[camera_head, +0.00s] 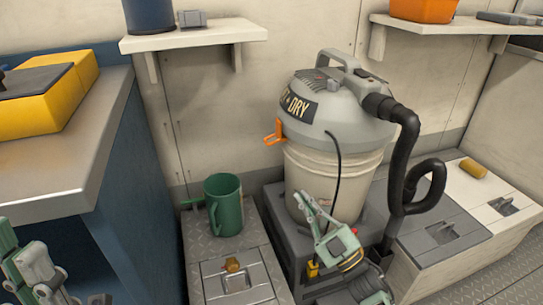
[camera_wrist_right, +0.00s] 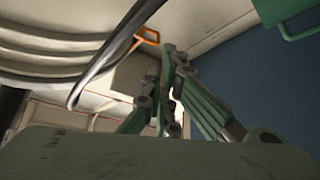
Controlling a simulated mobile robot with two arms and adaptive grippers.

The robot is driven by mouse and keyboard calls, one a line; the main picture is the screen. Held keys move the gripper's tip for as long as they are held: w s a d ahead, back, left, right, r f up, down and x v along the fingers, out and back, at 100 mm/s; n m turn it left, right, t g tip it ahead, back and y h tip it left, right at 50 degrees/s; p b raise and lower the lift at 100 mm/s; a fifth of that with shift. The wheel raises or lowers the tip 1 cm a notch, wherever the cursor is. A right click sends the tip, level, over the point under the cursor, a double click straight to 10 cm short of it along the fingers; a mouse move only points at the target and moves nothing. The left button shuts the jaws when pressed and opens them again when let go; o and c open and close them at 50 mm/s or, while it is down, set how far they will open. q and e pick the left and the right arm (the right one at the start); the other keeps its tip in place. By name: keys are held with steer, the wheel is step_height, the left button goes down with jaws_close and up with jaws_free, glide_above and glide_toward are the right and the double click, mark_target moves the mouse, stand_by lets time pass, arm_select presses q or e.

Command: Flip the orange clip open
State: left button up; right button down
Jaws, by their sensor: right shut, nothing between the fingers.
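The orange clip (camera_head: 273,132) sits on the left side of the grey head of a wet/dry vacuum (camera_head: 325,105), by the rim of its cream drum. It juts outward to the left. The clip also shows in the right wrist view (camera_wrist_right: 147,36), at the top, beyond the fingers. My right gripper (camera_head: 304,198) is shut and empty in front of the drum, below and to the right of the clip and apart from it. My left gripper (camera_head: 35,268) shows only in part at the lower left edge, far from the clip; its fingertips are not clear.
A black cord (camera_head: 336,170) hangs down the drum just above my right gripper. A black hose (camera_head: 407,150) loops at the right. A green mug (camera_head: 224,205) stands on the floor locker. A workbench (camera_head: 75,150) fills the left. Shelves (camera_head: 200,38) hang above.

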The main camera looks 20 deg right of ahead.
steer(key=x, duration=1.4)
steer(key=shift+w+f, duration=0.1)
